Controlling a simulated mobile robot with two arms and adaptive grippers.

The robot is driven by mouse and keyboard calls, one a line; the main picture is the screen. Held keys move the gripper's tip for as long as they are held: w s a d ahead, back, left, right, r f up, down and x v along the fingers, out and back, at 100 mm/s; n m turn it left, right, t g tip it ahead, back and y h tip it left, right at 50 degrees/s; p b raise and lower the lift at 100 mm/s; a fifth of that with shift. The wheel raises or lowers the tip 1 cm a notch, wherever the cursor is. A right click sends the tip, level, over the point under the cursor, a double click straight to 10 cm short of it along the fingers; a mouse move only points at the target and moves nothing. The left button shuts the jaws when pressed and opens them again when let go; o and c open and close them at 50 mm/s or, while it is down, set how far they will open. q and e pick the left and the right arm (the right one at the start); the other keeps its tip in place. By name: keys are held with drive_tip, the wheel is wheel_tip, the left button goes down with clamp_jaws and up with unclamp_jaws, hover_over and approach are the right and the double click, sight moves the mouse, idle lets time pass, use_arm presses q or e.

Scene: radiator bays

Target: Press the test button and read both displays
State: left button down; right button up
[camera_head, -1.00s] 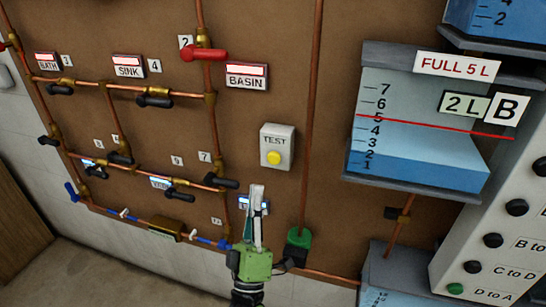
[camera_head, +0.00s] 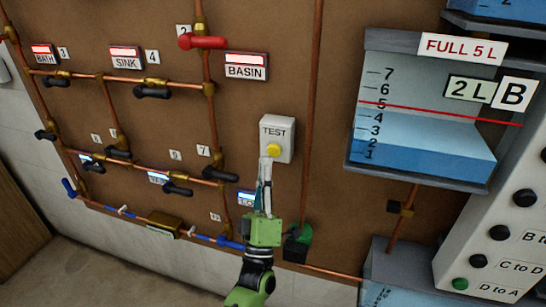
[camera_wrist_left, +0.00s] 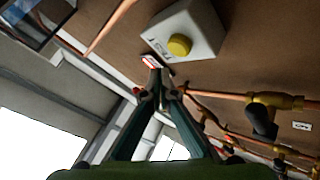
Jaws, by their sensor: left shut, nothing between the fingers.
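The white test box (camera_head: 283,130) with its yellow button (camera_head: 273,150) is on the brown board. The wrist view shows the same box (camera_wrist_left: 200,22) and button (camera_wrist_left: 179,45). My left gripper (camera_head: 266,163) is shut and empty, pointing up, its tips just below the button in the head view. In the wrist view its tips (camera_wrist_left: 160,78) appear short of the button; contact cannot be told. A small blue-lit display (camera_head: 246,198) is beside the gripper, partly hidden. Another lit display (camera_head: 157,178) is further left; both are too small to read. My right gripper is out of view.
Copper pipes with black-handled valves and a red lever (camera_head: 203,42) cover the board's left. A vertical pipe (camera_head: 313,90) runs right of the test box, above a green-and-black fitting (camera_head: 298,241). Tank B (camera_head: 420,160) and a button panel (camera_head: 480,262) stand at the right.

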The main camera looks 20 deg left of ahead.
use_arm(q)
drive_tip(key=shift+w+b, duration=0.35)
drive_tip(key=shift+w, duration=0.65)
idle(0.8)
drive_tip(key=shift+w+b, duration=0.35)
drive_tip(key=shift+w, duration=0.1)
drive_tip(key=shift+w+b, duration=0.4)
drive_tip(key=shift+w, duration=0.05)
idle(0.5)
drive_tip(key=shift+s, duration=0.15)
drive_tip(key=shift+s+p, duration=0.45)
drive_tip(key=shift+s, duration=0.35)
